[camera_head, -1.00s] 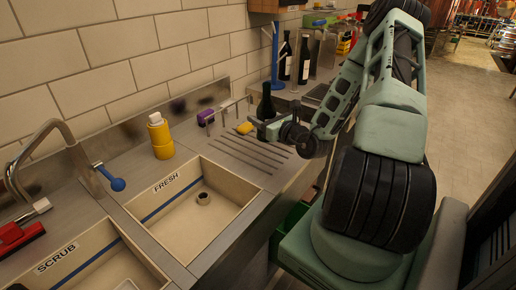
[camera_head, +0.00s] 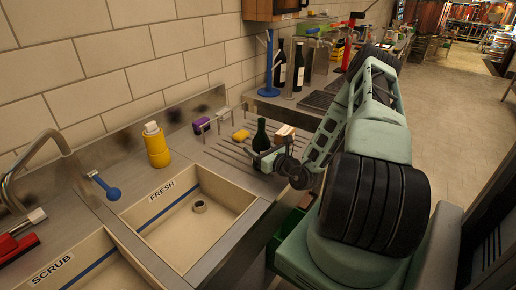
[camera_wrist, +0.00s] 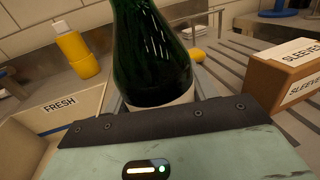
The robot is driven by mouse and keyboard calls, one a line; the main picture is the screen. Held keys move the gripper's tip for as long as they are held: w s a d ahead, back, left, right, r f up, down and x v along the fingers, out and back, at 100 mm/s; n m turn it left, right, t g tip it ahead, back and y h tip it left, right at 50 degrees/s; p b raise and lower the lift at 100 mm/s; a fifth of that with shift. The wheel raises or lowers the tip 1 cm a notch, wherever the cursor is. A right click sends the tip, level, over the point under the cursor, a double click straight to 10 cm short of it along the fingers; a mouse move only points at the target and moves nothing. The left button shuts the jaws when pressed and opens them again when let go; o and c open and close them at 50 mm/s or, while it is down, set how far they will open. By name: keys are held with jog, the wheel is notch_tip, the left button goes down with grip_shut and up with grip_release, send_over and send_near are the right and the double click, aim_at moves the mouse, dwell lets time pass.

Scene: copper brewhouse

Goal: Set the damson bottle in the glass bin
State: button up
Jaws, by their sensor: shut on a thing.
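A dark green bottle (camera_head: 261,136) with a pale label stands upright in my gripper (camera_head: 264,158), above or on the ribbed drainboard. In the wrist view the bottle (camera_wrist: 152,55) fills the middle, between the jaws, with the white label low on it. Its label text cannot be read, so I cannot confirm that it is damson. My gripper (camera_wrist: 155,108) is shut on it; the jaw tips are mostly hidden. A green bin (camera_head: 285,232) shows below the counter edge, partly hidden by my body; no marking on it is visible.
A box marked SLEEVES (camera_wrist: 287,80) stands right of the bottle. Two dark bottles (camera_head: 298,68) stand farther back.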

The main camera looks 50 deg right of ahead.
jog(key=shift+f, duration=0.1)
jog(key=o, duration=1.2)
jog(key=shift+c, duration=0.2)
